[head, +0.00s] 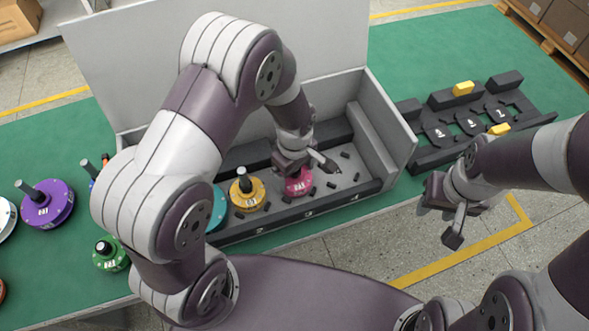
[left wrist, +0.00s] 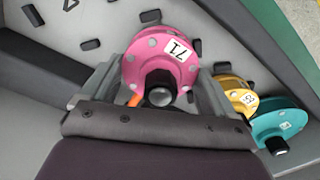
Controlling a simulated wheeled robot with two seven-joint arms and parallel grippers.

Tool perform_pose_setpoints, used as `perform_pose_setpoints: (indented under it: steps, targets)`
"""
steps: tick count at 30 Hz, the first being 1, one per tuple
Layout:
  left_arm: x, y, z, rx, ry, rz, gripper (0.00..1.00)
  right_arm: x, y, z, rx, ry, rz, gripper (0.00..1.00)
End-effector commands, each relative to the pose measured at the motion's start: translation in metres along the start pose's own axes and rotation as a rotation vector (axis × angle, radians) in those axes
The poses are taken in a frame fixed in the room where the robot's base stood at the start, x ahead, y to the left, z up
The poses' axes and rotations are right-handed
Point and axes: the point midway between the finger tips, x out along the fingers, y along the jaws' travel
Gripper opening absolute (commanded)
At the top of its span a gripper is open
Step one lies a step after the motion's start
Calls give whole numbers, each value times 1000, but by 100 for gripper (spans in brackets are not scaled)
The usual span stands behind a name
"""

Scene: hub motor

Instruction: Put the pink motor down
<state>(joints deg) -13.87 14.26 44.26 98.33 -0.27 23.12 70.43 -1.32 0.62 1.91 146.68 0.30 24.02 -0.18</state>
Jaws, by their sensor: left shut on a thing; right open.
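The pink motor (head: 299,184) is a round pink disc with a dark shaft, inside the grey box (head: 392,136), to the right of the yellow motor (head: 247,194). In the left wrist view the pink motor (left wrist: 160,58) carries a label reading 71 and sits between the fingers. My left gripper (head: 297,165) is shut on it. Whether its underside touches the box floor cannot be told. My right gripper (head: 455,215) is open and empty, over the floor in front of the table, right of the box.
A teal motor (head: 217,208) stands left of the yellow one in the box, also visible in the left wrist view (left wrist: 281,122). Small dark pegs stand on the box floor. A purple motor (head: 46,205) and a green motor (head: 110,254) are on the table's left. A black numbered rack (head: 470,122) stands right of the box.

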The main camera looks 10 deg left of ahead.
Motion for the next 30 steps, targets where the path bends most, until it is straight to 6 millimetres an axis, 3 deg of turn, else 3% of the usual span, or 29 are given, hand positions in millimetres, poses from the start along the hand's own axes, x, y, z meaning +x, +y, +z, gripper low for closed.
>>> perform_pose_setpoints:
  steps: [1,2,3,12,24,28,30]
  targets:
    - [2,1,0,0,0,1,25,2,0,0,0,0,0,43]
    - [2,0,0,0,0,-1,95,1,0,0,0,0,0,43]
    - [2,0,0,0,0,0,100,1,0,0,0,0,0,43]
    - [-8,1,0,0,1,3,100,-1,0,0,0,0,0,43]
    - [-104,1,0,0,1,4,100,2,0,0,0,0,0,43]
    - [-119,-1,-1,13,1,2,100,2,0,0,0,0,0,43]
    - [-124,-12,-4,104,4,11,100,2,0,0,0,0,0,43]
